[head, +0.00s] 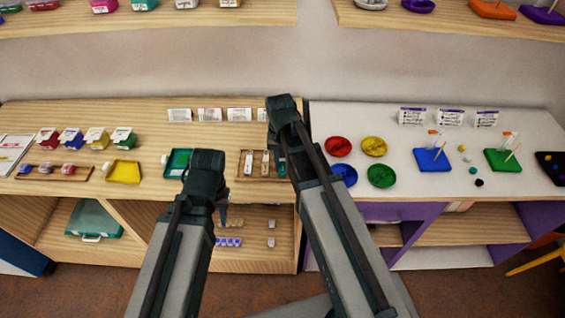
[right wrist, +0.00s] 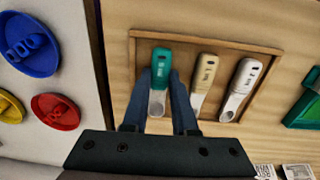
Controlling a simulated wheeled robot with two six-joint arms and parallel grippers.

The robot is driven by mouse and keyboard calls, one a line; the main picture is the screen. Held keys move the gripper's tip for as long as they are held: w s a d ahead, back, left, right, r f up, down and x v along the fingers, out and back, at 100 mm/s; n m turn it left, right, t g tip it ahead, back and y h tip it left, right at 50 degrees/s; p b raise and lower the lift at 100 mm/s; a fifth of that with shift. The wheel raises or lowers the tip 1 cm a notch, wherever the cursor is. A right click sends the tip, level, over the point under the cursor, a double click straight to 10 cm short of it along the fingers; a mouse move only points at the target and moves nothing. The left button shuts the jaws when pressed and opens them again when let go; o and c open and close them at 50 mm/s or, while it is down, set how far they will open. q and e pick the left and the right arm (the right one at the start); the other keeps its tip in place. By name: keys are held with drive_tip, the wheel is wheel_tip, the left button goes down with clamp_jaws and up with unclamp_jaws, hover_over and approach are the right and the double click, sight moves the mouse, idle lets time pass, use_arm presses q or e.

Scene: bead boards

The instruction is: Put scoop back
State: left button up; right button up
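The scoop tray (right wrist: 285,50), a shallow wooden tray, lies on the wooden shelf top, also seen in the head view (head: 243,178). In the right wrist view, a teal-handled scoop (right wrist: 160,62), a beige scoop (right wrist: 206,72) and a white scoop (right wrist: 246,77) lie side by side over it, bowls toward my gripper. My right gripper (right wrist: 161,78) has its fingers close against both sides of the teal handle and looks shut on it. Whether that scoop touches the tray floor is unclear. My left gripper (head: 222,214) is in front of the shelf, its fingers mostly hidden.
The white table beside the tray carries red (head: 338,146), yellow (head: 374,146), blue (head: 345,175) and green (head: 382,175) dishes. A green tray (head: 177,161) and a yellow tray (head: 123,172) stand to the left. Cards (head: 210,114) stand behind the scoop tray.

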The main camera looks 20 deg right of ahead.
sight(281, 165)
drive_tip(key=shift+o, duration=0.9)
wheel_tip(281, 165, up, 12)
drive_tip(key=p, duration=1.3)
drive_tip(key=s+a+n, duration=0.7)
drive_tip(key=s+a, duration=0.3)
drive_tip(key=s, duration=0.4)
drive_tip(key=shift+s+a+r+h+b, duration=0.15)
drive_tip(key=shift+a+r+h+b, duration=0.1)
drive_tip(key=shift+h+b, duration=0.15)
drive_tip(key=shift+f, duration=0.15)
wheel_tip(281, 165, down, 4)
drive_tip(key=b, duration=0.4)
